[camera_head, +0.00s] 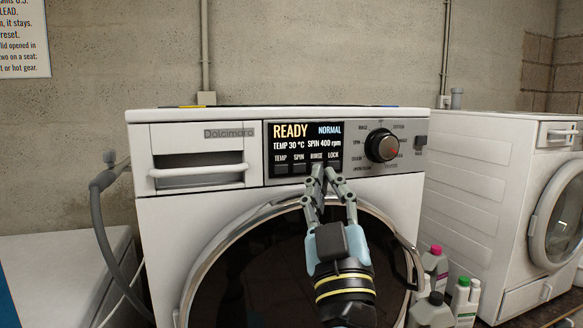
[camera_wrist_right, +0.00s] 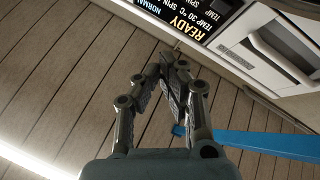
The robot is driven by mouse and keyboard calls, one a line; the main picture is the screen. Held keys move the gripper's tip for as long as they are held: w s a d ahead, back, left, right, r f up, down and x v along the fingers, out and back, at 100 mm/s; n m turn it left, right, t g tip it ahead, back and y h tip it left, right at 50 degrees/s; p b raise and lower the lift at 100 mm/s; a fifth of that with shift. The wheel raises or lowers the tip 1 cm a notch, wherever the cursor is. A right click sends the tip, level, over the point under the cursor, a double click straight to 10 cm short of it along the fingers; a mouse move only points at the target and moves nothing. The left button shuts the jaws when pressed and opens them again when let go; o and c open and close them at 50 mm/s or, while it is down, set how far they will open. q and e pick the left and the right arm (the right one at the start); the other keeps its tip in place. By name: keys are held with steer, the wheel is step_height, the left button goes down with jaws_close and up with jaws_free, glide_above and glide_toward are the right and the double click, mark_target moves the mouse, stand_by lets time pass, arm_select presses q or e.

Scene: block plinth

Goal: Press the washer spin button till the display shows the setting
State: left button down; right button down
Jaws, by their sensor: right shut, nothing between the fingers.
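The white washer (camera_head: 200,206) faces me. Its dark display (camera_head: 306,137) reads READY, NORMAL, TEMP 30 °C and SPIN 400 rpm. Below the text is a row labelled TEMP, SPIN, RINSE and LOCK. The spin button (camera_head: 299,168) shows under its label, just left of my fingertips. My right gripper (camera_head: 323,170) is shut and empty, its tips in front of the RINSE and LOCK area and hiding part of it. I cannot tell whether they touch the panel. In the right wrist view, the closed gripper (camera_wrist_right: 172,65) is below the tilted display (camera_wrist_right: 188,18). My left gripper is not in view.
A round dial (camera_head: 382,146) is right of the display, and a detergent drawer (camera_head: 197,165) is left of it. The round door (camera_head: 230,260) is below. Several bottles (camera_head: 436,268) stand between this washer and a second machine (camera_head: 470,185) at right.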

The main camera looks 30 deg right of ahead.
mark_target(305, 171)
steer(key=shift+w+d+b, duration=0.15)
steer(key=shift+w+d, duration=0.2)
steer(key=shift+w, duration=1.1)
steer(key=shift+w+d+b, duration=0.1)
steer(key=shift+w+d, duration=0.3)
steer(key=shift+w, duration=1)
steer(key=shift+w+d+b, duration=0.15)
steer(key=shift+w+d, duration=0.2)
steer(key=shift+w, duration=1.1)
steer(key=shift+w+r+p, duration=0.1)
steer(key=shift+w+p, duration=0.25)
steer(key=shift+d, duration=0.1)
